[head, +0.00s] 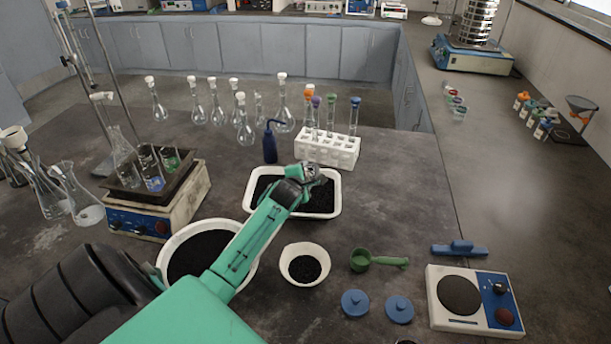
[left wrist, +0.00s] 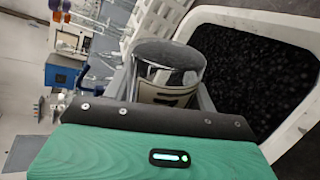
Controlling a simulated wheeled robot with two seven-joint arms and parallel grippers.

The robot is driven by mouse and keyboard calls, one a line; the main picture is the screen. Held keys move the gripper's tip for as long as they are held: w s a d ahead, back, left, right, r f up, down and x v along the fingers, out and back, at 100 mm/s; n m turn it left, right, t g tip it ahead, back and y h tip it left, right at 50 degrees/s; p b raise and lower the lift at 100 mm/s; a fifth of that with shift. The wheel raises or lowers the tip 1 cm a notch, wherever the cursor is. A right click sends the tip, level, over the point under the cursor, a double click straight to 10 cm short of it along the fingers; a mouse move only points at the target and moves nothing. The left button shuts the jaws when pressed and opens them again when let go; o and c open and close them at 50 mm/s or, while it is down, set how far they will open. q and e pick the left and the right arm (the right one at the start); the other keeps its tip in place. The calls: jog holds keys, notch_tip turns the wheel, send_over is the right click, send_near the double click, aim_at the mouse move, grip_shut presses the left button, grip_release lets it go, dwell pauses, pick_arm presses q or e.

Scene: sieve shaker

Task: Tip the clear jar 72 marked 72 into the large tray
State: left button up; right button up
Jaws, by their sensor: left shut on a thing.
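The large white tray (head: 334,207) stands in the middle of the bench with black grains in it. It also shows at the right of the left wrist view (left wrist: 215,14). My left gripper (head: 306,172) is over the tray's far part. It is shut on the clear jar (left wrist: 170,60), which has a pale label with a dark mark, only partly readable. The jar lies tipped well over, near its side, and I see no black grains inside it. In the head view the gripper mostly hides the jar. My right gripper is not in view.
A white tube rack (head: 327,150) stands just behind the tray, beside a blue bottle (head: 270,143). A large white bowl (head: 165,262) and a small bowl (head: 287,265) of black grains are in front. A green scoop (head: 362,260), blue lids (head: 355,303) and a balance (head: 460,322) are at right.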

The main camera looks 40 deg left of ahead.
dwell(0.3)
pick_arm(q)
jog(key=shift+w+d+m+y+p, duration=0.2)
jog(key=shift+d+m+y+p, duration=0.15)
jog(key=shift+m, duration=0.25)
jog(key=shift+d+f+m+g+y, duration=0.1)
jog(key=shift+d+m+g+y, duration=0.05)
jog(key=shift+m+g+y, duration=0.2)
jog(key=shift+w+d+f+m, duration=0.15)
jog(key=shift+m, duration=0.3)
